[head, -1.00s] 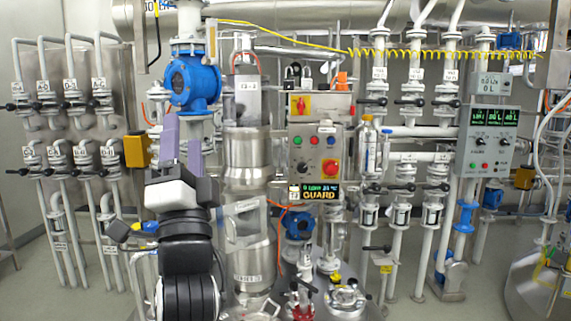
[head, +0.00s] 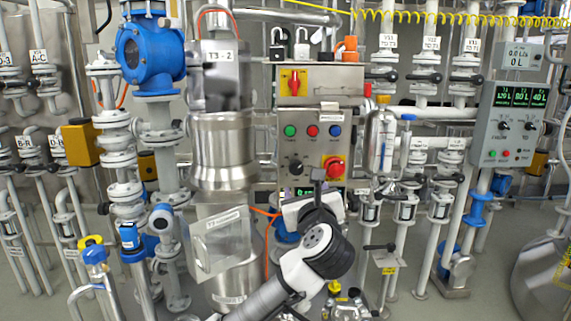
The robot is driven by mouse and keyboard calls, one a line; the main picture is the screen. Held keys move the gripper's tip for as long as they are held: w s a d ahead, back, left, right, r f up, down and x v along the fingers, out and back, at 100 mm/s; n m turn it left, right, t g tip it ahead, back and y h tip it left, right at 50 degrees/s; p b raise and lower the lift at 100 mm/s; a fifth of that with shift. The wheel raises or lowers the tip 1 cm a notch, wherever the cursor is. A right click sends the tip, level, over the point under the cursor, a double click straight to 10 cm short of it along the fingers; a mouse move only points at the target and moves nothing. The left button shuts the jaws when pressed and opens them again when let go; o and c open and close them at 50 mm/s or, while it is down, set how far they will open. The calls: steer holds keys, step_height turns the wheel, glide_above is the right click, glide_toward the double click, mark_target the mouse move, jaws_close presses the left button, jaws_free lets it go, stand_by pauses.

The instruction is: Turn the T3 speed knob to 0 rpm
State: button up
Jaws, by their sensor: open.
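The T3 control box (head: 312,112) stands upright right of the steel T3-2 vessel (head: 222,140). A black knob (head: 296,166) sits on its lower left, which I take as the speed knob; its pointer is too small to read. Green, red and blue buttons are above it, and a red emergency stop (head: 334,166) on yellow is to its right. The display (head: 300,192) is mostly hidden by my arm. My gripper (head: 318,178) is open, seen foreshortened in front of the lower box, right of and apart from the knob in the picture. Its fingertips are hard to make out.
A red-yellow rotary switch (head: 294,82) is on the box's top, with padlocks (head: 302,46) above. A clear guard (head: 222,240) is at lower left. A bottle (head: 380,140) and pipes with valves stand right. A second panel (head: 510,122) is at far right.

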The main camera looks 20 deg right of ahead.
mark_target(297, 168)
steer(key=p+x, duration=0.1)
steer(key=x, duration=0.3)
steer(key=p+x, duration=0.1)
steer(key=x, duration=0.9)
steer(key=shift+w+f+p, duration=0.1)
steer(key=shift+f+p, duration=0.2)
steer(key=shift+p, duration=0.1)
steer(key=c, duration=1)
